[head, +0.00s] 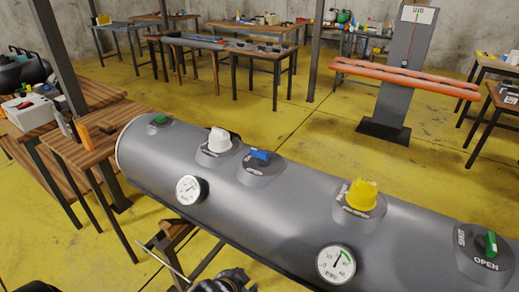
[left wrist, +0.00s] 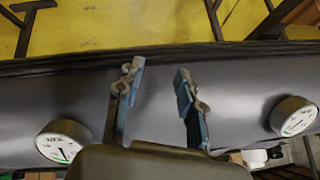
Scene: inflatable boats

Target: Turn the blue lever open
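The blue lever (head: 260,157) sits on a round grey base (head: 262,170) on top of the grey inflatable tube (head: 285,215), left of the middle in the head view. I cannot make it out in the left wrist view. My left gripper (left wrist: 158,85) is open and empty in the left wrist view, its two blue-padded fingers apart in front of the tube's side, between two gauges. A dark piece of my arm shows at the bottom edge of the head view, below the tube; its fingers are not clear there. My right gripper is not in view.
On the tube are a white cap (head: 218,139), a yellow cap (head: 362,194), green levers (head: 490,244) (head: 159,119) and gauges (head: 190,190) (head: 336,263). A wooden table (head: 92,150) stands close at left.

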